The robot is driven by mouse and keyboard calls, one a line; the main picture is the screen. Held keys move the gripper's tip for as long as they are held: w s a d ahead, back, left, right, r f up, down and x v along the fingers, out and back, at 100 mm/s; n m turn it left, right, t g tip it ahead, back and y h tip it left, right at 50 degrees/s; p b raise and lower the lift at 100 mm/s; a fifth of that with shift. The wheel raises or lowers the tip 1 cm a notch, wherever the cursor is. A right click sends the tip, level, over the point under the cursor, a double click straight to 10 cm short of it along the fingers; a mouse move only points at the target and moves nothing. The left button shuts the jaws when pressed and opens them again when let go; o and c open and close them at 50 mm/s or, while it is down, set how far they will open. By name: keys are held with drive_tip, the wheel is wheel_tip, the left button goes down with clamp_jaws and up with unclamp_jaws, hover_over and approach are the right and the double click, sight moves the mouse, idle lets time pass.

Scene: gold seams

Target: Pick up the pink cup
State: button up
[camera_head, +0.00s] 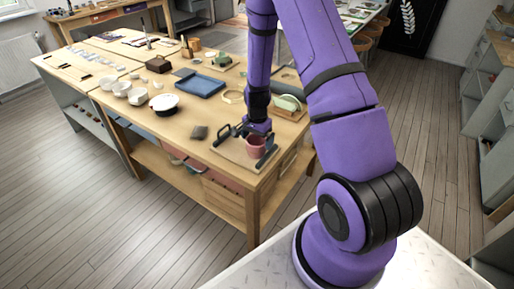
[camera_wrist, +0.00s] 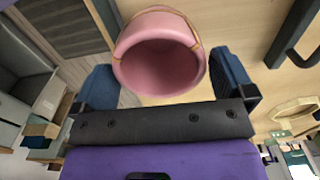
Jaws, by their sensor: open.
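The pink cup (camera_head: 255,148) stands near the front right corner of the long wooden table, on or beside a board with dark handles (camera_head: 230,150). In the wrist view, the cup (camera_wrist: 158,72) shows its open mouth and hollow inside, with thin gold lines on its wall. My gripper (camera_head: 259,128) is close above the cup in the head view. In the wrist view, its two blue fingers (camera_wrist: 165,78) are open, one on each side of the cup. Whether either finger touches the cup cannot be told. The cup's lower part is hidden.
A green piece (camera_head: 288,103) lies behind my arm. A dark handle (camera_wrist: 298,35) rises near the cup.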

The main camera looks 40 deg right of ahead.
drive_tip(key=shift+f, duration=1.25)
drive_tip(key=shift+c, duration=0.2)
drive_tip(key=c, duration=0.6)
drive_tip(key=shift+r, duration=0.1)
